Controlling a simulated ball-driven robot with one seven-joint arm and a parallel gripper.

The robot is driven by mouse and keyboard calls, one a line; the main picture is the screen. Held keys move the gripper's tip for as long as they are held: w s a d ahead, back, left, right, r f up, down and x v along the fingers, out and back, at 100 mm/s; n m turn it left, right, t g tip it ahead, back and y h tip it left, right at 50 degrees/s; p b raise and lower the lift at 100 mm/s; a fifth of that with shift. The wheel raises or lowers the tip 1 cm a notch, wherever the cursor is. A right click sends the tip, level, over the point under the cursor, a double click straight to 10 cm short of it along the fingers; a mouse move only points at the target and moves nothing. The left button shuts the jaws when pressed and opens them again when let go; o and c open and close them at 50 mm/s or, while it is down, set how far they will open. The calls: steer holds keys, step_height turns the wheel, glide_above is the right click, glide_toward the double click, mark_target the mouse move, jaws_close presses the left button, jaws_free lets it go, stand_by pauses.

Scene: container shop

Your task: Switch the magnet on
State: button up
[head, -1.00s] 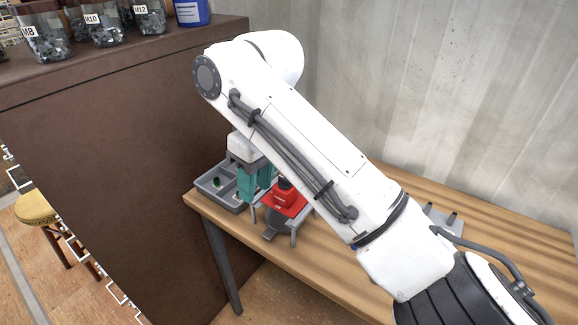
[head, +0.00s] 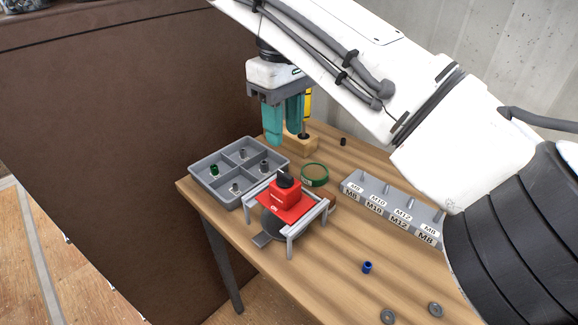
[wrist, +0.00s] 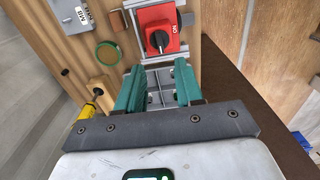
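The magnet is a red block (head: 287,198) with a black knob (head: 286,178) on top, on a metal-legged frame (head: 318,214) near the table's front left edge. In the wrist view the red top (wrist: 165,28) shows an "ON" mark at its right, and the black knob (wrist: 159,39) is beyond my fingertips. My gripper (head: 284,135) points down with teal fingers, above and behind the magnet in the head view, apart from it. In the wrist view my gripper (wrist: 158,80) is open, with an empty gap between the fingers. The knob's exact setting cannot be told.
A grey four-compartment tray (head: 228,198) with small parts is left of the magnet. A green ring (head: 314,181), a labelled bolt rack (head: 390,206), a wooden block (head: 301,142) and a blue piece (head: 367,267) are on the table. A brown cabinet (head: 110,150) stands at left.

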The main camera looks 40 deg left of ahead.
mark_target(285, 174)
step_height(285, 174, down, 9)
steer(key=shift+f, duration=0.1)
stand_by(0.3)
jaws_close()
stand_by(0.4)
